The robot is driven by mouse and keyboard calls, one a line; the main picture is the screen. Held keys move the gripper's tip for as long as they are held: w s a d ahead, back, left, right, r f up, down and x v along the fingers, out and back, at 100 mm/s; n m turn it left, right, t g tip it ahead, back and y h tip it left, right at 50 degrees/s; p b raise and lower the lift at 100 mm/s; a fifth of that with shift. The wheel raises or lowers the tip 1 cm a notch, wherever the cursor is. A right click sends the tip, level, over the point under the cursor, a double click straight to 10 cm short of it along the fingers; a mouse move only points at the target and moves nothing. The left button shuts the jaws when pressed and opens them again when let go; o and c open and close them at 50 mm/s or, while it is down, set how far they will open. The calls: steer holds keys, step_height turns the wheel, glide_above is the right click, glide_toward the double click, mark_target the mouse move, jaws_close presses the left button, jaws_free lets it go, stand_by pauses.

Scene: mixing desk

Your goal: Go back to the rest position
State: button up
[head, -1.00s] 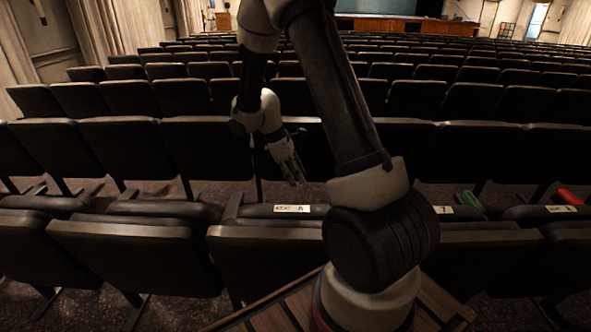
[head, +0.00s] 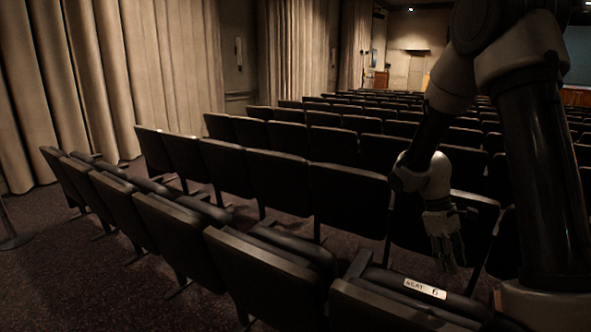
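My gripper (head: 446,262) hangs from my arm at the right of the head view, with its fingers pointing down. It is in front of a dark seat back, above and behind the seat labelled "SEAT 6". Its fingers are small and dark, so I cannot tell whether they are apart or together. I see no object in it. The white label (head: 425,289) lies on top of the near seat.
Rows of dark seats (head: 280,180) fill the middle and right. Beige curtains (head: 170,65) line the left wall. Bare dark carpet (head: 80,270) is open at the lower left. A thin stand with a round base (head: 14,241) is at the far left edge.

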steer(key=s+a+r+m+t+y, duration=0.1)
steer(key=s+a+r+m+t, duration=0.1)
steer(key=s+r, duration=0.6)
steer(key=s+a+r+m+t+y, duration=0.2)
steer(key=s+r+t, duration=0.4)
steer(key=r, duration=0.8)
steer(key=s+a+m, duration=0.1)
steer(key=s+m, duration=0.1)
steer(key=s, duration=0.1)
steer(key=shift+r+m, duration=0.25)
steer(key=shift+m, duration=0.15)
steer(key=shift+a, duration=0.25)
